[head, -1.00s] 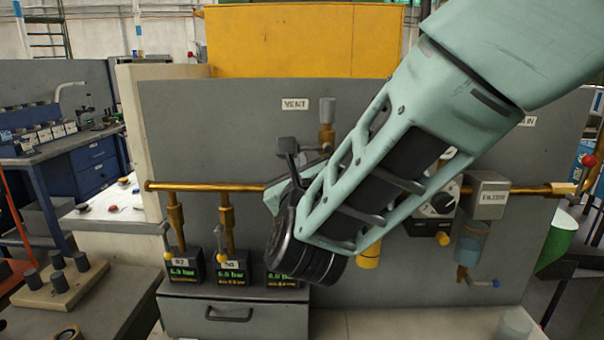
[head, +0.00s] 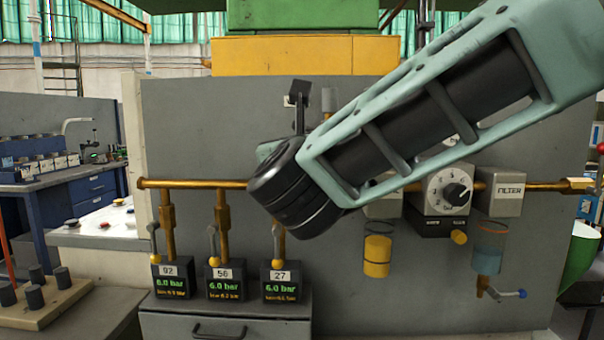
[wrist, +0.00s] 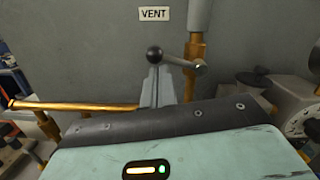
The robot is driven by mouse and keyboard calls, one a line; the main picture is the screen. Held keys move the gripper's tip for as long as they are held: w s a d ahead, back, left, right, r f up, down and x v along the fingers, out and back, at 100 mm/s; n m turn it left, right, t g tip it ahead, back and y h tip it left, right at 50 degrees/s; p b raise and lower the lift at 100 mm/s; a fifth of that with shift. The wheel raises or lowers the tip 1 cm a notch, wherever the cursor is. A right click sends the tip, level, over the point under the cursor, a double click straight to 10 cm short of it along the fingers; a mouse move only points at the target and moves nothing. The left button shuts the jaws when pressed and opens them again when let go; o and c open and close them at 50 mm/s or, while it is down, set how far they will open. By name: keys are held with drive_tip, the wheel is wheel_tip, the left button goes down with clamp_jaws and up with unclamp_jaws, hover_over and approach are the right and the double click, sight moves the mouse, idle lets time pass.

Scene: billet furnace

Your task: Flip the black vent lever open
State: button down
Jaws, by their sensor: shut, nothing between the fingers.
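The vent lever shows in the wrist view as a black ball knob (wrist: 154,54) on a thin grey arm (wrist: 180,62). The arm runs left from a pivot on the brass and grey vent pipe (wrist: 195,50), nearly level in the picture. The VENT label (wrist: 153,14) is above it on the grey panel. My gripper (wrist: 157,72) is shut and empty, its grey fingers pointing up the picture just below the knob. I cannot tell whether they touch it. In the head view my wrist hides the lever and the fingertips; only the top of the vent pipe (head: 328,100) shows.
A brass pipe (head: 155,184) runs across the panel (head: 190,120). Several pressure readouts, including one marked 27 (head: 281,284), hang below it. A dial (head: 447,192), a yellow bowl (head: 377,256) and the FILTER unit (head: 499,193) are to the right.

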drive_tip(key=shift+d+r+m+g+h+b, duration=0.15)
drive_tip(key=shift+d+r+m+h+b, duration=0.55)
drive_tip(key=shift+m+b, duration=2.6)
drive_tip(key=shift+d+r+m+g+h+b, duration=0.25)
drive_tip(key=shift+r+m+b, duration=1.3)
drive_tip(key=shift+b, duration=2.9)
drive_tip(key=shift+d+r+m+g+h+b, duration=0.1)
drive_tip(key=shift+d+r+m+h+b, duration=0.3)
drive_tip(key=shift+m+b, duration=3.15)
drive_tip(key=shift+n+b, duration=0.4)
drive_tip(key=shift+f, duration=0.1)
